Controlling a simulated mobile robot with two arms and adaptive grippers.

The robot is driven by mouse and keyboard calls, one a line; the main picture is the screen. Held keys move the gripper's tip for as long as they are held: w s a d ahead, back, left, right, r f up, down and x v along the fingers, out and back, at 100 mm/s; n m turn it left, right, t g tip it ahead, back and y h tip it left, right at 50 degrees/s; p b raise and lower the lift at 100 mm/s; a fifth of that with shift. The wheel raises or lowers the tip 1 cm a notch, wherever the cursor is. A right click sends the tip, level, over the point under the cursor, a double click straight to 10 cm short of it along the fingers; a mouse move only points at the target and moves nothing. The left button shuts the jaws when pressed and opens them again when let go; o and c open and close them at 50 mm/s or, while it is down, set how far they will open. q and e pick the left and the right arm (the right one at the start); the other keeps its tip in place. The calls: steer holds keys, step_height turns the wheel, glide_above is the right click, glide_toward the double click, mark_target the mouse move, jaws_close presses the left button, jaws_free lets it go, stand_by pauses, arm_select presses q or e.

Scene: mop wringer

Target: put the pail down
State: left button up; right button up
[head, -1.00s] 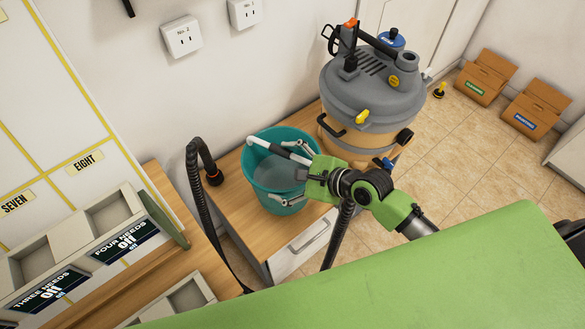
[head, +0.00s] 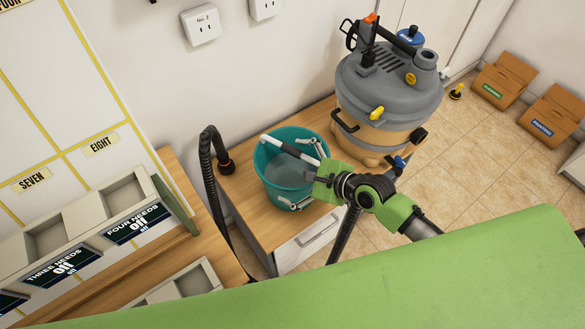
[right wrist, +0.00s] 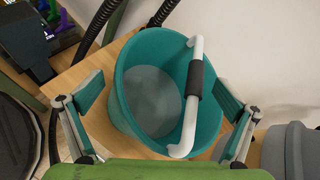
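The teal pail (head: 268,180) stands upright on the wooden top of a low cabinet (head: 240,190). It holds greyish water. Its white bar handle with a dark grip (right wrist: 194,85) lies across the pail's rim. My right gripper (head: 297,172) is spread wide, with one finger on each side of the pail. In the right wrist view the left finger pad (right wrist: 87,92) shows a small gap to the pail wall. The right pad (right wrist: 229,98) is close to the rim; I cannot tell whether it touches. My left gripper is not in view.
A black hose (head: 207,175) runs along the cabinet's left side. Trays with small screens (head: 140,222) are at the left. Two cardboard boxes (head: 505,80) stand on the floor far right.

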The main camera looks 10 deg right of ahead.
steer(key=v, duration=1.2)
steer(key=shift+f, duration=0.1)
steer(key=s+d+f+n+g+h, duration=0.1)
steer(key=s+d+f+n+h, duration=0.2)
steer(key=f, duration=0.6)
steer(key=d+f+n+h, duration=0.1)
steer(key=d+f+n, duration=0.1)
steer(key=d+f, duration=0.5)
steer(key=s+d+f+n+g+h, duration=0.1)
steer(key=s+d+f+n+h, duration=0.15)
steer(key=f, duration=0.85)
steer(key=s+f+n+g, duration=0.3)
steer(key=s+f+n, duration=0.5)
steer(key=s+f, duration=0.45)
steer(key=s+a+f+n+g, duration=0.1)
steer(key=s+a+f+n, duration=0.2)
steer(key=s, duration=0.4)
steer(key=s+a+f+n+g, duration=0.2)
steer(key=s+f+n, duration=0.3)
steer(key=s, duration=0.3)
steer(key=shift+s+a+n+h, duration=0.35)
steer(key=shift+a+h, duration=0.1)
steer(key=shift+a, duration=0.2)
